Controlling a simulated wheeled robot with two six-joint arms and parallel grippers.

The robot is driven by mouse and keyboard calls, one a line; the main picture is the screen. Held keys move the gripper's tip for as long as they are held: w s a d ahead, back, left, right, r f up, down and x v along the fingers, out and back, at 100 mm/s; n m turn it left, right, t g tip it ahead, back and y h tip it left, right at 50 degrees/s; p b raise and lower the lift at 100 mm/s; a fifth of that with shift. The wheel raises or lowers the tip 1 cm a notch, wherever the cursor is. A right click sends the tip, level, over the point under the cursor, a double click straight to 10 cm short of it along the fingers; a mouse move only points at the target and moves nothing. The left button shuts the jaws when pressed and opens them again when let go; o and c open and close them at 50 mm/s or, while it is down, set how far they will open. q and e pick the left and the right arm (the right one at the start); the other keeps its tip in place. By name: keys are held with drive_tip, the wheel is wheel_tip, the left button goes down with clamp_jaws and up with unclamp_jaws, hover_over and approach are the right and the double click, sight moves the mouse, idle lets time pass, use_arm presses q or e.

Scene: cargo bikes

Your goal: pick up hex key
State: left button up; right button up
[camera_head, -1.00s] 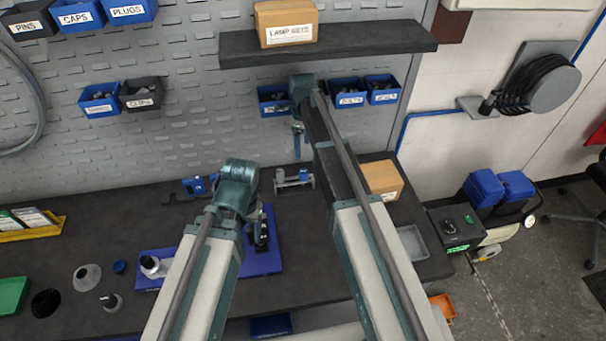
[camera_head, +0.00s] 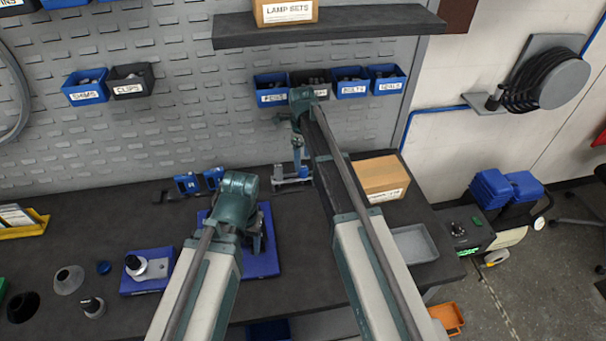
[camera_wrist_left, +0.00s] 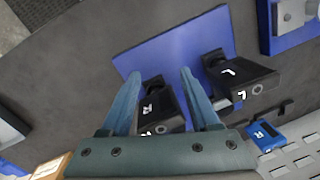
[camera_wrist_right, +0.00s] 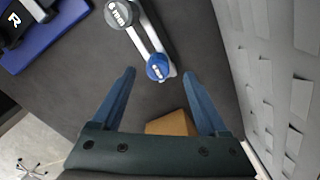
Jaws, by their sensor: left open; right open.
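A small light rack (camera_head: 290,184) stands at the back of the workbench below the pegboard. In the right wrist view it holds two round-capped tools, a grey cap marked 8 mm (camera_wrist_right: 121,13) and a blue cap (camera_wrist_right: 158,67) with a partly legible mm mark. I take these for hex keys; their shafts are hidden from above. My right gripper (camera_wrist_right: 159,73) is open, with its fingertips either side of the blue cap in that view; contact cannot be told. My left gripper (camera_wrist_left: 160,73) is open and empty above a blue mat (camera_wrist_left: 145,55) with black blocks marked R (camera_wrist_left: 160,104) and L (camera_wrist_left: 240,78).
A cardboard box (camera_head: 381,178) and grey tray (camera_head: 415,243) lie right of my right arm. Labelled bins (camera_head: 350,85) hang on the pegboard below a dark shelf (camera_head: 340,27). A second blue base (camera_head: 145,285) with a knob stands left of my left arm.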

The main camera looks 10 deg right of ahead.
sight(303, 167)
use_arm(q)
wheel_tip(303, 167, down, 5)
drive_tip(key=b, duration=0.4)
drive_tip(key=shift+f+b, duration=0.1)
drive_tip(key=shift+b, duration=0.3)
use_arm(e)
drive_tip(key=f, duration=0.5)
drive_tip(key=shift+s+f, duration=0.1)
drive_tip(key=shift+s, duration=0.1)
drive_tip(key=shift+c, duration=0.5)
clamp_jaws()
